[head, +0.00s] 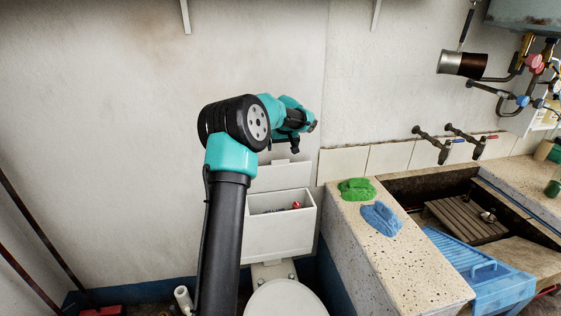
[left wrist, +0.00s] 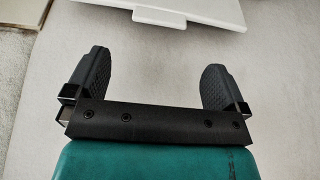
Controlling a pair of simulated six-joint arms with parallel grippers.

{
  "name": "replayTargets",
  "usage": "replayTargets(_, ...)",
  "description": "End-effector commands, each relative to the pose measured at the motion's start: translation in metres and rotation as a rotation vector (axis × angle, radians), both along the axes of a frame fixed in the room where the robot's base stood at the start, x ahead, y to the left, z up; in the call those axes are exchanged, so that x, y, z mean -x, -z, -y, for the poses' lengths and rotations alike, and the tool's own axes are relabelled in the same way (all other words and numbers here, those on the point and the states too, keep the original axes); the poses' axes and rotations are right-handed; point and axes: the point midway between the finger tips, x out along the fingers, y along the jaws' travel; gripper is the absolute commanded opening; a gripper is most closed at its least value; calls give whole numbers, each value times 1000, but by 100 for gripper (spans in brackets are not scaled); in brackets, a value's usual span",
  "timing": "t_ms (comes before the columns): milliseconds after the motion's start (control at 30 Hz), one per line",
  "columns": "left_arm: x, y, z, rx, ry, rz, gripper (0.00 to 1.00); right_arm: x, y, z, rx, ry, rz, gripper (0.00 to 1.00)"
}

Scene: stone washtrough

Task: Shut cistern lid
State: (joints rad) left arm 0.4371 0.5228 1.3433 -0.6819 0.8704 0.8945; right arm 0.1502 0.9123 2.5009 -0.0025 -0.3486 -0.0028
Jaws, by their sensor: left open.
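The white cistern (head: 278,238) stands against the wall behind the toilet, its top open, with parts and a small red piece visible inside. Its white lid (head: 278,177) is raised at the back edge, by the wall. The lid (left wrist: 190,10) also shows at the top of the left wrist view, with a small tab on its edge. My left gripper (head: 294,148) is above the raised lid in the head view, partly hidden by its own wrist. In the left wrist view its fingers (left wrist: 155,82) are spread, with only wall between them. My right gripper is not in view.
A speckled stone trough (head: 400,258) stands right of the cistern, with a green cloth (head: 357,189) and a blue cloth (head: 381,218) on its ledge. Taps (head: 434,144) jut from the wall above. The toilet (head: 285,300) is below the cistern. The wall at left is bare.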

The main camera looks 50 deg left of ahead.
Motion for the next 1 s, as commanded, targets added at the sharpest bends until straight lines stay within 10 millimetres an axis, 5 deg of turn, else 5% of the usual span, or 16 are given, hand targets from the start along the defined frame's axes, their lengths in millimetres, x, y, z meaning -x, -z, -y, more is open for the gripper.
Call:
replayTargets(500, -17, 80, -28, 0, 0, -1, 100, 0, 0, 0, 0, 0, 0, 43)
replayTargets(1000, -20, 96, -34, 0, 0, 0, 100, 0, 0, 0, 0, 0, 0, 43)
